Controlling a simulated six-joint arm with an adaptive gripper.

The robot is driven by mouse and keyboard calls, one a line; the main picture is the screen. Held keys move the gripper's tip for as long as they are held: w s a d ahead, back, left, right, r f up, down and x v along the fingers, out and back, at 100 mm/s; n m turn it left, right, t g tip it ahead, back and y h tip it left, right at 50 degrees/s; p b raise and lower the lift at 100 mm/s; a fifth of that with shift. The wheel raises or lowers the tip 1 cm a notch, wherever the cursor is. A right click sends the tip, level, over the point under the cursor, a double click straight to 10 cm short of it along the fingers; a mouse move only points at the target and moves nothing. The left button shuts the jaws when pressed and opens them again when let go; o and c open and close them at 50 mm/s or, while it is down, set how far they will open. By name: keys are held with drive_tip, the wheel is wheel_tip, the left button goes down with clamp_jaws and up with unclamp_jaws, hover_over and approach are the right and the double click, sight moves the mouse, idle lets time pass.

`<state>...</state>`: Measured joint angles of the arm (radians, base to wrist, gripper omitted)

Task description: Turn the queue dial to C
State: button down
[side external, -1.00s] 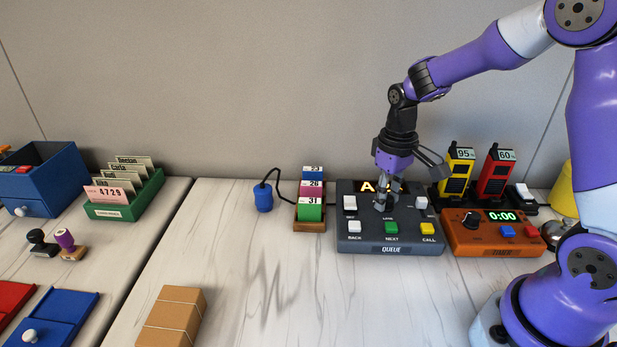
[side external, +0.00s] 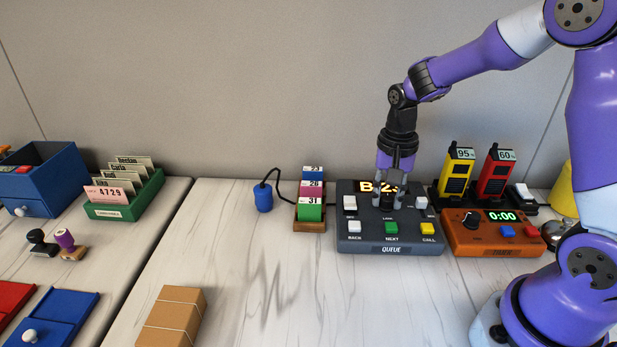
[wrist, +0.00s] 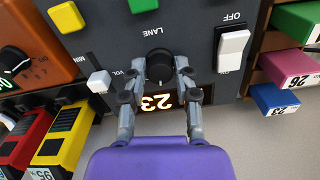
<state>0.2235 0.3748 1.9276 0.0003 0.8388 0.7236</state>
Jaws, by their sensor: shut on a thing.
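The queue box (side external: 365,241) is dark grey and stands on the table near the middle right. Its display (side external: 366,186) reads B followed by digits partly hidden by my gripper; "23" shows in the wrist view (wrist: 157,102). The black queue dial (wrist: 159,67), below the LANE label, lies between my fingertips in the wrist view. My gripper (side external: 388,201) points down over the box and is shut on the dial (wrist: 160,72), one finger on each side. In the side view the dial is mostly hidden by the fingers.
On the box are a white switch (side external: 350,203), a volume slider (side external: 421,202), and white, green (side external: 391,228) and yellow (side external: 428,229) buttons. Table space in front is clear.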

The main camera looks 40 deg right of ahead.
sight(387, 198)
drive_tip(key=m, duration=0.5)
drive_tip(key=shift+f+m, duration=0.15)
drive_tip(key=shift+m, duration=0.25)
idle(0.3)
drive_tip(key=c, duration=0.6)
unclamp_jaws()
wheel_tip(387, 198, up, 12)
